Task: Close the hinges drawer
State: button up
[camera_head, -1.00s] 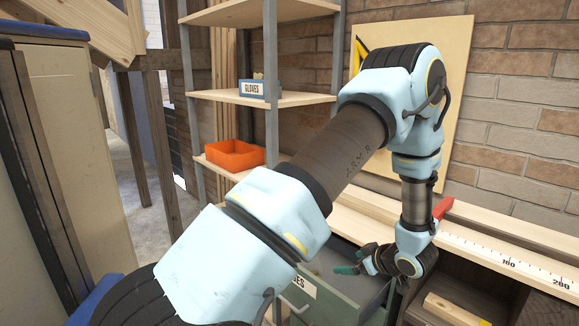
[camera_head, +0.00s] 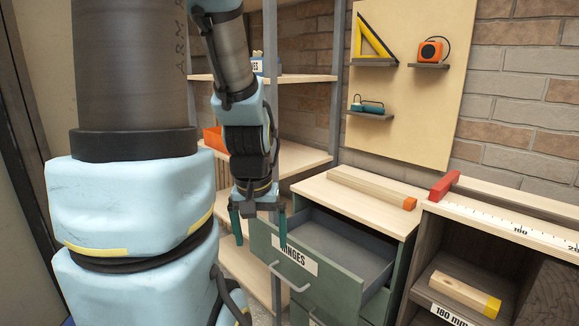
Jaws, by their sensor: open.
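The hinges drawer (camera_head: 335,284) is a green drawer with a white label reading "HINGES" and a pale bar handle. It is pulled out of a green cabinet (camera_head: 402,240) with a light wooden top, and the part of its inside that shows looks empty. My gripper (camera_head: 259,232) points down with its two teal fingers apart, at the left end of the drawer front. The right finger overlaps the drawer's front edge in the picture; I cannot tell whether it touches.
A wooden bar with an orange end (camera_head: 370,188) lies on the cabinet top. A shelf rack (camera_head: 305,160) with an orange bin (camera_head: 214,138) stands behind my arm. To the right is a bench with a ruler (camera_head: 510,228). A pegboard (camera_head: 420,120) holds tools.

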aim_at(350, 265)
jog(key=u, duration=0.95)
jog(key=k+u, duration=0.45)
jog(key=u, duration=0.15)
